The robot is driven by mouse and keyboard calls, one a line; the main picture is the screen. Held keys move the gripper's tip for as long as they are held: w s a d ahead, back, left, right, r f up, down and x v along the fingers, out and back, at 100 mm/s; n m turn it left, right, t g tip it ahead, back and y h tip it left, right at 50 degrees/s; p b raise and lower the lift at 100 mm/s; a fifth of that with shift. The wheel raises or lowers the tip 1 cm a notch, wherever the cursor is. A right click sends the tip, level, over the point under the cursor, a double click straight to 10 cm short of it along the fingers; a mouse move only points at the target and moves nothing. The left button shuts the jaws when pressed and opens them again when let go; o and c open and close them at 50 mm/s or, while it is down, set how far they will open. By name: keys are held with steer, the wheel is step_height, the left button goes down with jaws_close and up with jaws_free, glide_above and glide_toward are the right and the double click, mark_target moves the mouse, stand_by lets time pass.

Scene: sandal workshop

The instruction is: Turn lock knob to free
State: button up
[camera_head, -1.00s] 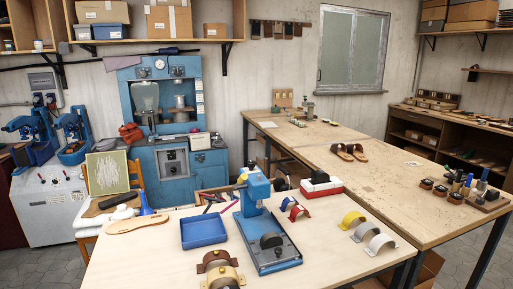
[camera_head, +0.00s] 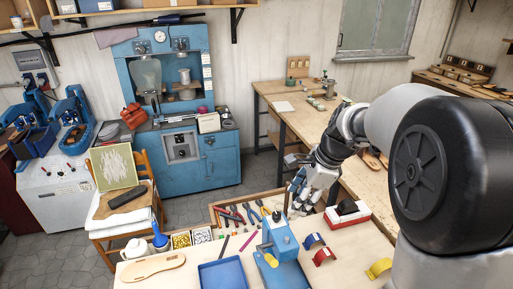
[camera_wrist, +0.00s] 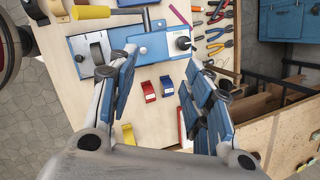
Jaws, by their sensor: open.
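The blue bench press (camera_head: 283,238) stands on the near table, with a yellow handle (camera_head: 270,259). The wrist view shows it from above: blue body (camera_wrist: 158,42), yellow handle (camera_wrist: 92,12), and a black round knob (camera_wrist: 183,43) on a short metal stem at its right end. I cannot tell for certain whether this is the lock knob. My gripper (camera_wrist: 160,68) is open and empty, its fingers either side of the view with the press beyond them. In the head view my gripper (camera_head: 306,195) hangs above and behind the press, apart from it.
Red and blue straps (camera_head: 318,247) lie right of the press, near a red-and-white box (camera_head: 347,215). A blue tray (camera_head: 222,274) is left of it. A wooden tool tray (camera_head: 250,210) lies behind. My arm covers much of the right side.

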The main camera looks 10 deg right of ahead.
steer(key=w+d+m+p, duration=0.2)
steer(key=w+m+p, duration=0.2)
steer(key=w, duration=0.1)
glide_toward(277, 214)
steer(key=shift+m+y, duration=0.3)
steer(key=shift+m, duration=0.1)
steer(key=x, duration=0.8)
steer(key=shift+w+d+f, duration=0.15)
steer(key=shift+f, duration=0.15)
steer(key=c, duration=1)
steer(key=shift+c, duration=0.2)
